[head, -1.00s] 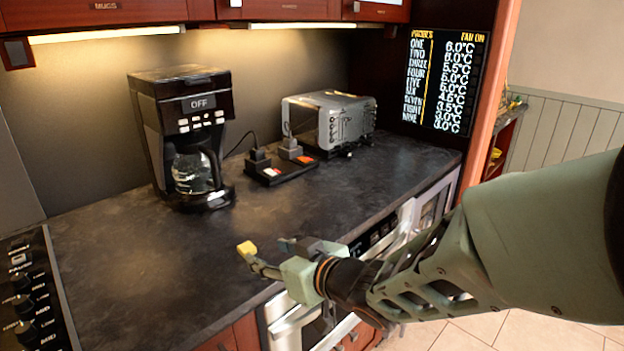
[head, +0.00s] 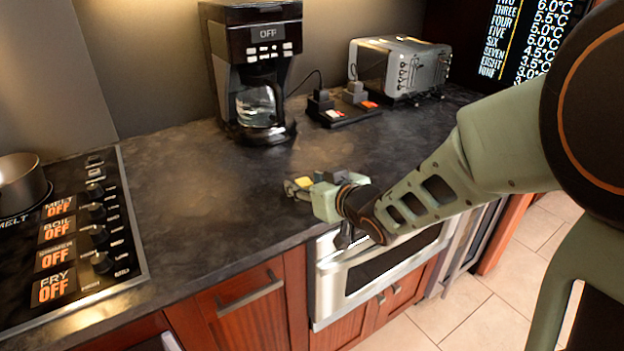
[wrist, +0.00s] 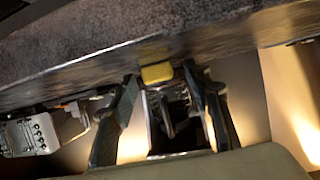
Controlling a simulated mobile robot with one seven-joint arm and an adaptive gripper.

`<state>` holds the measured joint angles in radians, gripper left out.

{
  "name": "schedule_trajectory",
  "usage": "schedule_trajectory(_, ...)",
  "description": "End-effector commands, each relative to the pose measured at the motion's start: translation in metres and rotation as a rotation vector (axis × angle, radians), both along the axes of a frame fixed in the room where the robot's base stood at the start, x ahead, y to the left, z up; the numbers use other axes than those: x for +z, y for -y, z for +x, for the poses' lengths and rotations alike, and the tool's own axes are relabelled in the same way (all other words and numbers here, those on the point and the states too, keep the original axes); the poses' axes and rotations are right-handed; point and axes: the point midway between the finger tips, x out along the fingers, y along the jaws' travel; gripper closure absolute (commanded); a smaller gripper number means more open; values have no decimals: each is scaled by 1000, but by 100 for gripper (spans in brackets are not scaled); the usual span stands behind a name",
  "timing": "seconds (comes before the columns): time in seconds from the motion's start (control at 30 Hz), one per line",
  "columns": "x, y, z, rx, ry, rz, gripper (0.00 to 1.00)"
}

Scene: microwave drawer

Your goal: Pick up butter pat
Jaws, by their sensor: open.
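The butter pat (head: 303,182) is a small yellow block at the front part of the dark countertop (head: 190,195). In the wrist view the butter pat (wrist: 157,73) appears between the ends of the two fingers, against the counter surface near its edge. My gripper (head: 306,185) is open, low over the front edge of the counter, with its fingers pointing left toward the pat. In the wrist view my gripper (wrist: 161,76) has one finger on each side of the pat. I cannot tell whether either finger touches it.
A coffee maker (head: 250,60) stands behind the pat, and a toaster (head: 400,68) stands to the right. A black power strip (head: 340,112) lies between them. A stovetop (head: 60,235) with a pot (head: 22,182) is at the left. Cabinets and a silver drawer front (head: 385,262) are below the counter.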

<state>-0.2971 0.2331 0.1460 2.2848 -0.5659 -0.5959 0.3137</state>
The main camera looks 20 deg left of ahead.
Motion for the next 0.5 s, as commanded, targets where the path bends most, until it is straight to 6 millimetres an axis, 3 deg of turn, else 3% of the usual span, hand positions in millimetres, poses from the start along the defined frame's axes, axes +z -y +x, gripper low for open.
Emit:
schedule_trajectory(0.13,0,0,0,0,0,0,56)
schedule_trajectory(0.43,0,1,0,-1,0,0,89)
schedule_trajectory(0.5,0,0,0,-1,0,0,90)
